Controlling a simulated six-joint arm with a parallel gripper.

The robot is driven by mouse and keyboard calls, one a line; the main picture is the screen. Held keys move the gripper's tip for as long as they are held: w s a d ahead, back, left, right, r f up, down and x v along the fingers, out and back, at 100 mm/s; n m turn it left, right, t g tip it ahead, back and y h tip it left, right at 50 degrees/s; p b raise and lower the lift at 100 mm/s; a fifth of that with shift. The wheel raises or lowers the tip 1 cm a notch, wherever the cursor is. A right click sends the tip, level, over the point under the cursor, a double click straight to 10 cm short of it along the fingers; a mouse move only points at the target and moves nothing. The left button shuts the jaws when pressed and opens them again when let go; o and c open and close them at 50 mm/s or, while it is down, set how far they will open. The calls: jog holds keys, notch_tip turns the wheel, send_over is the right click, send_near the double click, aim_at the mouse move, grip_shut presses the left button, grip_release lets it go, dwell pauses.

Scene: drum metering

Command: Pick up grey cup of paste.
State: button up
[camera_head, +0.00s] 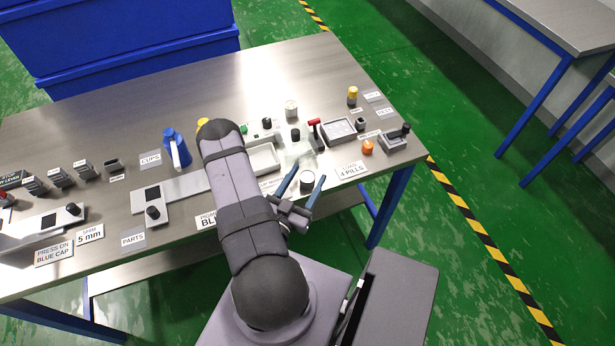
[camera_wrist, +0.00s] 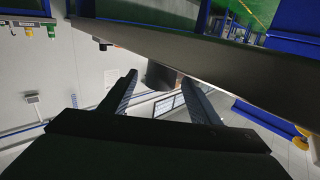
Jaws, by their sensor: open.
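A small dark grey cup (camera_head: 306,183), which I take to be the grey cup of paste, stands near the front edge of the metal table. It also shows in the wrist view (camera_wrist: 160,75). Its contents are too small to make out. My gripper (camera_head: 311,172) is open, with its two bluish fingers on either side of the cup. In the wrist view my gripper (camera_wrist: 160,78) has the cup between and around the level of its fingertips. Whether a finger touches it, I cannot tell.
A white tray (camera_head: 264,158) lies left of the cup, partly behind my arm. A red-topped lever (camera_head: 314,123), an orange knob (camera_head: 367,147) and a grey tray (camera_head: 340,130) stand beyond it. A blue bottle (camera_head: 176,148) is further left. The table's back middle is clear.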

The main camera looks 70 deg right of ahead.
aim_at(307, 176)
jog(key=shift+d, duration=0.55)
jog(key=c, duration=1.2)
jog(key=shift+o, duration=0.2)
jog(key=shift+r, duration=0.1)
notch_tip(307, 176, up, 10)
jog(key=p, duration=0.8)
jog(key=shift+p, duration=0.4)
